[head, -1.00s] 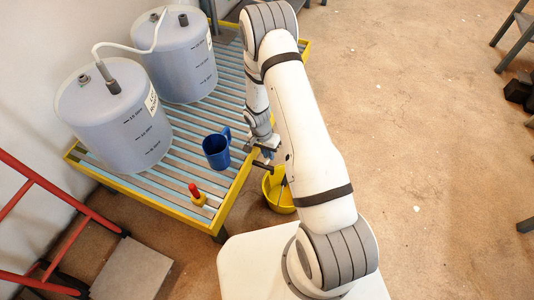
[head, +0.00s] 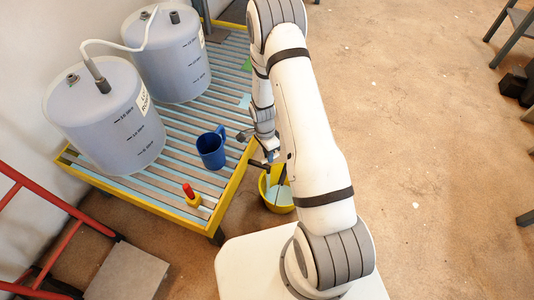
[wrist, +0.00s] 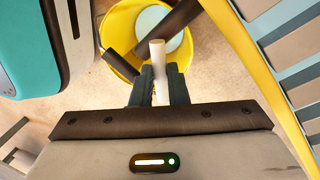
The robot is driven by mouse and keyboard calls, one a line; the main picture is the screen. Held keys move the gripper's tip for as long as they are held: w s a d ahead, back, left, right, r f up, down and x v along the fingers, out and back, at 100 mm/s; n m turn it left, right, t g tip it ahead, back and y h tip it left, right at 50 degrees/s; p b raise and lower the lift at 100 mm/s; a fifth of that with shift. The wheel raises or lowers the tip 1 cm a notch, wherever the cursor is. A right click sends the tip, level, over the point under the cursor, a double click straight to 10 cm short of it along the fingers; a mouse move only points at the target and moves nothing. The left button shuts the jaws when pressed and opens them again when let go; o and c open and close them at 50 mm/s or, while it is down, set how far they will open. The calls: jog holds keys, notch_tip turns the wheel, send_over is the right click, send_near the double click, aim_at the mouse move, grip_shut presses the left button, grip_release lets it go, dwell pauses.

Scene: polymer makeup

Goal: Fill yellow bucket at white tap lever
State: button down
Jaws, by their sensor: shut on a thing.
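My gripper (wrist: 158,92) is shut on the white tap lever (wrist: 157,56) in the wrist view; the lever's upper end sticks out beyond the fingers. The yellow bucket (wrist: 121,33) is below and beyond the fingers, with pale liquid inside. Dark tubes cross in front of its opening and hide part of the inside. In the head view the yellow bucket (head: 281,209) stands by the right edge of the rack, with pale blue liquid in it. My gripper (head: 270,157) is just above it, partly hidden by my arm; the lever cannot be made out there.
The yellow-edged slatted rack (head: 232,190) carries two large drums, a front drum (head: 105,125) and a rear drum (head: 178,60), joined by a white hose. A blue mug (head: 211,150) and a red-topped item (head: 190,192) are near its edge.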

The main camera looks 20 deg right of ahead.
jog(key=shift+w, duration=0.1)
dwell(0.3)
jog(key=c, duration=1.4)
grip_release()
notch_tip(320, 180, up, 8)
jog(key=w+p, duration=0.1)
jog(key=p, duration=0.1)
jog(key=shift+w+a+f+p, duration=0.15)
jog(key=shift+w+p, duration=0.05)
jog(key=shift+p, duration=0.2)
